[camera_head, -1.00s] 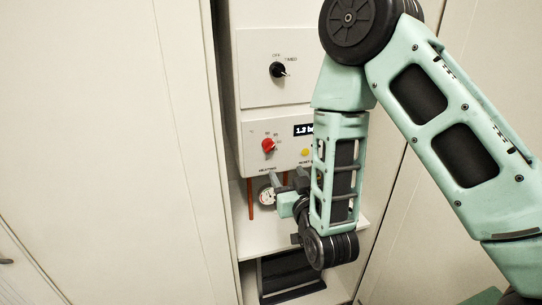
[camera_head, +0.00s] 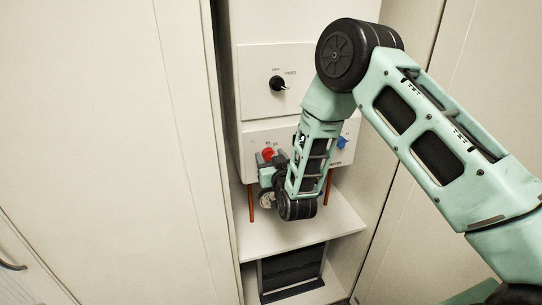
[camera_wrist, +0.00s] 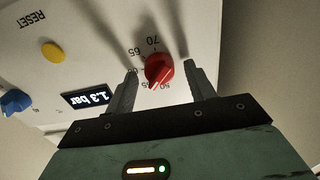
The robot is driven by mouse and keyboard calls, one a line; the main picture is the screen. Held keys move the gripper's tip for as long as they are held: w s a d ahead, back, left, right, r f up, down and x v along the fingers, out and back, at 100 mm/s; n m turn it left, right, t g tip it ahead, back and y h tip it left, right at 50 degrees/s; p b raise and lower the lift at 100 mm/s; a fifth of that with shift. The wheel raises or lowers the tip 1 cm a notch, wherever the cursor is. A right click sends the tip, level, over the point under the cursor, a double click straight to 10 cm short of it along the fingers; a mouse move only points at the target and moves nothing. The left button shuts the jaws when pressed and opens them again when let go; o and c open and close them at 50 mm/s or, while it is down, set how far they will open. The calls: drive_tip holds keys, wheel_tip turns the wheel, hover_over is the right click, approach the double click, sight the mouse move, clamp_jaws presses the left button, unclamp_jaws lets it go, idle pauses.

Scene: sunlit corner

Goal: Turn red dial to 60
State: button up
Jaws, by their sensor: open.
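The red dial (camera_head: 267,153) is on the white panel of the boiler unit, just above my gripper (camera_head: 269,163). In the wrist view the red dial (camera_wrist: 159,70) sits between the two fingertips of my gripper (camera_wrist: 160,72), which are open with a gap on each side. The picture there is upside down. Numbers 65 and 70 show above the dial; others beside and below it are partly hidden, so I cannot read its exact setting.
A yellow reset button (camera_wrist: 53,51), a display reading 1.3 bar (camera_wrist: 87,97) and a blue knob (camera_wrist: 15,102) share the panel. A black knob (camera_head: 277,83) is above. A gauge (camera_head: 268,200) and copper-coloured pipes (camera_head: 251,204) are below, over a white shelf (camera_head: 300,232).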

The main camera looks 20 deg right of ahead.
drive_tip(key=c, duration=0.9)
drive_tip(key=shift+c, duration=0.2)
drive_tip(key=shift+f+b, duration=0.1)
drive_tip(key=shift+b, duration=0.3)
drive_tip(key=shift+d+m+b, duration=0.15)
drive_tip(key=shift+m+b, duration=4.25)
drive_tip(key=shift+b, duration=1.35)
